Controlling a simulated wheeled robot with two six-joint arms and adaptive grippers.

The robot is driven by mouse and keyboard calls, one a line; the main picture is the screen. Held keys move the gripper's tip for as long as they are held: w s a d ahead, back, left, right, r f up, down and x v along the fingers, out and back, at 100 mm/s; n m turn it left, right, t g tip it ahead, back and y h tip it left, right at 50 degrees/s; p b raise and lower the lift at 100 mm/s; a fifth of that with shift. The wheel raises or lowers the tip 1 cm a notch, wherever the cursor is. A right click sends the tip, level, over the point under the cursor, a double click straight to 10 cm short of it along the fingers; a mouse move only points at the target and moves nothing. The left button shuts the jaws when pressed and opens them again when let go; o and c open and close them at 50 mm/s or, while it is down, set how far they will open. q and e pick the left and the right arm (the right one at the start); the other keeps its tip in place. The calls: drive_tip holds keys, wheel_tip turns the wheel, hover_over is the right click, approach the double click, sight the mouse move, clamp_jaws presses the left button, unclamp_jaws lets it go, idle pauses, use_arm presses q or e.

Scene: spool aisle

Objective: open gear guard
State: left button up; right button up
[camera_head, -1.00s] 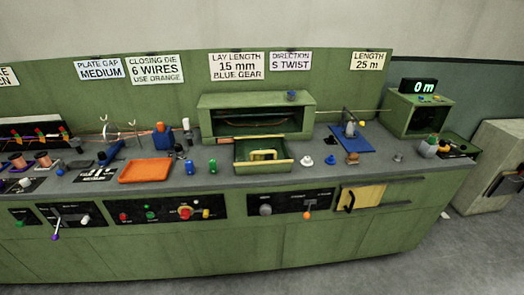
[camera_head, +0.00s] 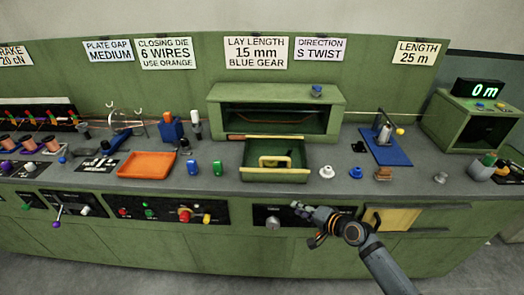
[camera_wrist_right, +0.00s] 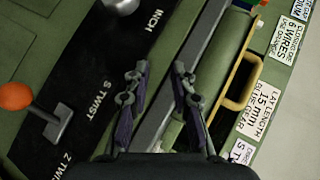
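The gear guard (camera_head: 251,175) is a green box-like cover with a yellow handle (camera_head: 275,160). It sits on the bench in front of the green housing (camera_head: 218,93). The handle also shows in the right wrist view (camera_wrist_right: 249,78). My right gripper (camera_head: 300,208) is in front of the bench's front edge, below and slightly right of the guard, apart from it. In the right wrist view its two fingers (camera_wrist_right: 160,75) stand apart with nothing between them. My left gripper is not in view.
White and blue knobs (camera_head: 327,171) stand right of the guard; blue and green pieces (camera_head: 192,167) and an orange tray (camera_head: 125,172) lie left.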

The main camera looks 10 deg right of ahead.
sight(277, 160)
drive_tip(key=w+r+m+t+y, duration=0.1)
drive_tip(key=w+r+m+t, duration=0.15)
drive_tip(key=r, duration=0.45)
drive_tip(key=w+r+m+t+y, duration=0.1)
drive_tip(key=w+r, duration=0.2)
drive_tip(key=r, duration=0.4)
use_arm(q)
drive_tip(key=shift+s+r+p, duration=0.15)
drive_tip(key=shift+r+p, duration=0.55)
use_arm(e)
drive_tip(key=shift+g, duration=0.25)
drive_tip(key=x, duration=1)
drive_tip(key=shift+s+a+f, duration=0.15)
drive_tip(key=shift+a+f, duration=0.05)
drive_tip(key=shift+a, duration=0.25)
clamp_jaws()
